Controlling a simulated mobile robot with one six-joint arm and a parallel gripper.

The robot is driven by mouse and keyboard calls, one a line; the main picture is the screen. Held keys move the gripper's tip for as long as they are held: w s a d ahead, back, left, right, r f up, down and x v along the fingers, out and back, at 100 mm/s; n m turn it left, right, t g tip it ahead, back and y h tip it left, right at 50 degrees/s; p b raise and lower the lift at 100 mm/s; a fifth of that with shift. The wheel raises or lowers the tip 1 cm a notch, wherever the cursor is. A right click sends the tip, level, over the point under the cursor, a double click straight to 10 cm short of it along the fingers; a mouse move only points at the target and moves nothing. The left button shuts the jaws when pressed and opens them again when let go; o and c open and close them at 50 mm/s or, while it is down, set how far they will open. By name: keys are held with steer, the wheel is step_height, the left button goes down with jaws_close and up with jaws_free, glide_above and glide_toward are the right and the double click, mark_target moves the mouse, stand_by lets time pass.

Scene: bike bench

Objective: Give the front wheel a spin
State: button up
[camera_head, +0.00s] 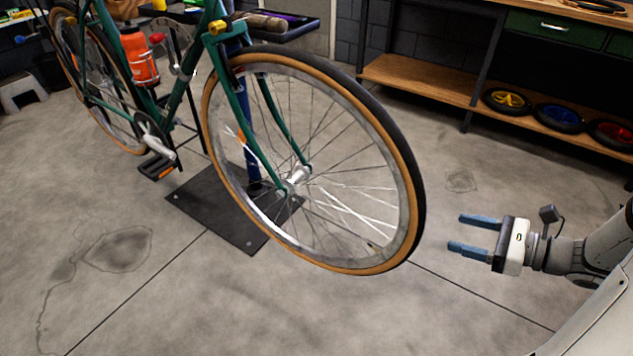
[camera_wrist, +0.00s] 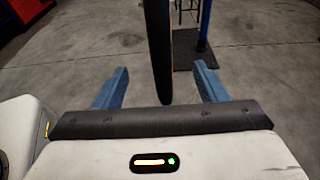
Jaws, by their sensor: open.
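The green bike's front wheel (camera_head: 407,200) has a black tyre with a tan sidewall and hangs clear of the floor. My gripper (camera_head: 467,233) is open and empty, to the right of the wheel in the head view, with its blue fingers pointing toward the tyre. In the wrist view the wheel (camera_wrist: 158,50) shows edge-on, ahead of and between the two open fingers of my gripper (camera_wrist: 160,90). The fingers look apart from the tyre. The green fork (camera_head: 243,115) holds the wheel at its hub (camera_head: 298,180).
A blue stand post (camera_wrist: 205,22) holds the bike over a dark base plate (camera_head: 225,215). A wooden shelf (camera_head: 420,78) with small coloured wheels (camera_head: 557,116) stands at the back right. The concrete floor around the wheel and gripper is clear.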

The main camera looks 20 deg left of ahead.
glide_toward(418, 168)
steer(key=shift+x, duration=5.55)
steer(key=shift+c, duration=0.5)
